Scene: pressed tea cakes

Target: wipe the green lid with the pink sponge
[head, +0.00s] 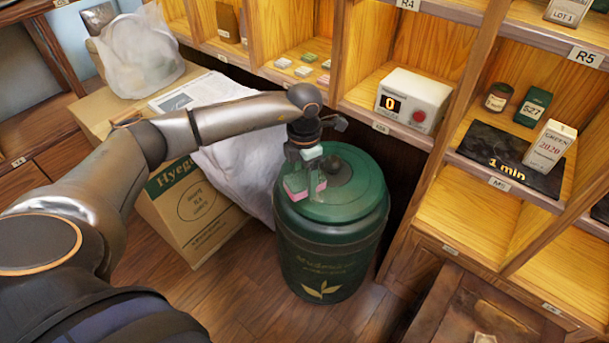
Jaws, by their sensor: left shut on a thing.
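The green lid (350,203) sits on top of a large dark green canister (326,262) in the middle of the head view. A dark round knob (339,170) stands on the lid. My left gripper (306,182) points down over the left part of the lid. It is shut on the pink sponge (296,194), a small block whose pink side shows low at the lid. The sponge appears to be at or very near the lid surface; contact is hard to tell. The fingers hide part of the sponge and lid. My right gripper is not in view.
A cardboard box (208,222) with a white cloth or bag (235,160) on it stands left of the canister. Wooden shelves (465,205) rise close behind and right, holding a white timer box (412,100) reading 0. Wooden floor (240,300) is bare in front.

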